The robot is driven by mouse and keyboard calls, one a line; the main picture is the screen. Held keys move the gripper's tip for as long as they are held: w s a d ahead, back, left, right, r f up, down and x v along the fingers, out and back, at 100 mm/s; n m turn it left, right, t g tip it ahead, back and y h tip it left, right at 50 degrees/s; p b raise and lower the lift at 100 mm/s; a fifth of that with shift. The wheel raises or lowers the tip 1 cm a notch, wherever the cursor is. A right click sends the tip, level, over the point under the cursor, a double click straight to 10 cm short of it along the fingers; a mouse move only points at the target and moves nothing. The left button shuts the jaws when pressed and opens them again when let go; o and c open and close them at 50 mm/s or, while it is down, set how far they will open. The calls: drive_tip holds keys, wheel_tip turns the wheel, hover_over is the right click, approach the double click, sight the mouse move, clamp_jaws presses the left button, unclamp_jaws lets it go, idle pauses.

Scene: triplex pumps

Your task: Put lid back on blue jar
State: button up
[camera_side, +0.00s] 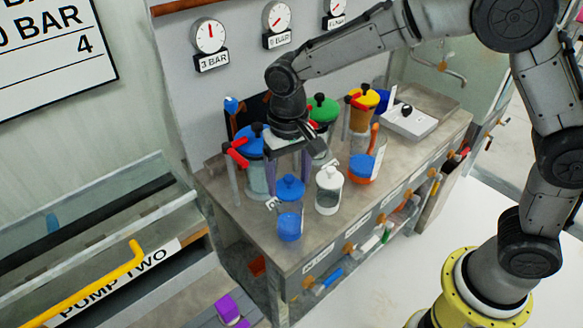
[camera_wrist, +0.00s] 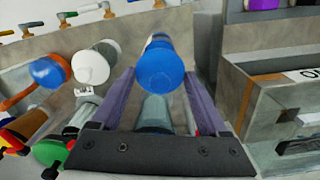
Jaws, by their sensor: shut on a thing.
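The blue jar (camera_side: 289,226) stands upright on the grey bench near its front left edge, with blue contents. Its blue lid (camera_side: 290,190) is right over the jar's mouth; whether it rests on the rim I cannot tell. My gripper (camera_side: 288,178) points down above the jar, its purple fingers on both sides of the lid and shut on it. In the wrist view my gripper (camera_wrist: 160,74) has the lid (camera_wrist: 161,68) between its fingertips. The lid hides most of the jar there.
Blue-topped (camera_side: 250,141), green-topped (camera_side: 322,109) and yellow-topped (camera_side: 364,98) pumps with red handles line the back. A white box (camera_side: 408,121) lies at the back right.

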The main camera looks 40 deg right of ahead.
drive_tip(key=shift+f, duration=2.3)
drive_tip(key=shift+f, duration=0.15)
idle(0.4)
drive_tip(key=o, duration=1.3)
drive_tip(key=shift+r, duration=3.5)
